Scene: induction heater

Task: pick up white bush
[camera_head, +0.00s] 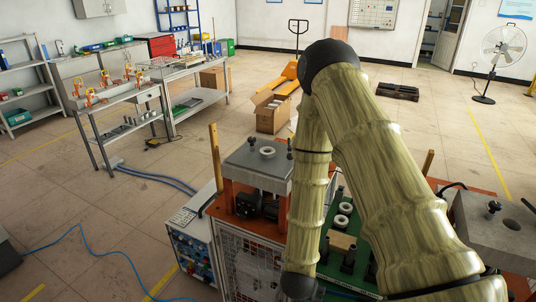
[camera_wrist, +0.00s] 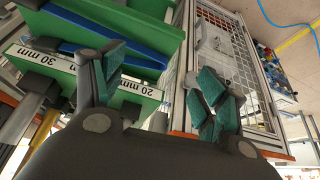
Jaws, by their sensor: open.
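Several white ring-shaped bushes show in the head view. One white bush (camera_head: 267,152) lies on the grey top plate of the press-like machine. Others, such as this white bush (camera_head: 346,208) and a second white bush (camera_head: 342,221), sit on the green board beside my arm. My gripper (camera_wrist: 163,82) shows in the wrist view with its teal-padded fingers spread and nothing between them. In the head view my gripper is not visible. No white bush can be made out in the wrist view.
In the wrist view, a green rack (camera_wrist: 130,92) labelled 30 mm and 20 mm is close to the left finger, with a blue bar (camera_wrist: 90,42) on it. A wire-mesh cage (camera_wrist: 225,55) stands at the right. A grey block (camera_head: 500,222) stands at the head view's right.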

